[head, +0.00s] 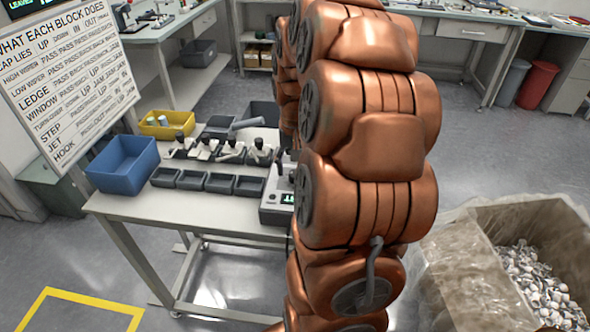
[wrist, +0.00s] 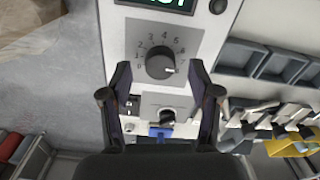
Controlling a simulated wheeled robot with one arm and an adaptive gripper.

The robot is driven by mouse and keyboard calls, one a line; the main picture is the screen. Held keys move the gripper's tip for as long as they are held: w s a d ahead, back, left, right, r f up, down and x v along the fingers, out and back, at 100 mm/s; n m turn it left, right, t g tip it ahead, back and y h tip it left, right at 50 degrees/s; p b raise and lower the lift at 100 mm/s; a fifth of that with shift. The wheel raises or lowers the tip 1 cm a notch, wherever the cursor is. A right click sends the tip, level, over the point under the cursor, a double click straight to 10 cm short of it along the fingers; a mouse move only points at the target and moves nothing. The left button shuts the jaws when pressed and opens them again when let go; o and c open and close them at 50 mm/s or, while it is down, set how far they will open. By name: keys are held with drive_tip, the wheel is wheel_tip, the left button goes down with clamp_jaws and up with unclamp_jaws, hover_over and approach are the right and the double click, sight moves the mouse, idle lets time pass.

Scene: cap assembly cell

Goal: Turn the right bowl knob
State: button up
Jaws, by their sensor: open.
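A grey control box (head: 270,213) with a green display stands at the right end of the table, partly hidden behind my arm in the head view. In the wrist view, its panel carries a round dark knob (wrist: 160,62) with a numbered scale around it. A smaller dark knob (wrist: 167,117) sits on a plate lower in that view, with a blue part below it. My gripper (wrist: 159,74) is open and empty, its fingertips appearing on either side of the numbered knob. Whether they touch the panel I cannot tell. No label names either knob as the bowl knob.
The table (head: 140,208) holds a row of dark trays (head: 220,183), several small lever devices (head: 205,149), a blue bin (head: 122,164) and a yellow bin (head: 166,124). A large crate (head: 463,280) of small pale parts stands at the right. Open floor lies in front of the table.

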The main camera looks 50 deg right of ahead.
drive_tip(key=shift+f, duration=0.95)
drive_tip(key=c, duration=1.2)
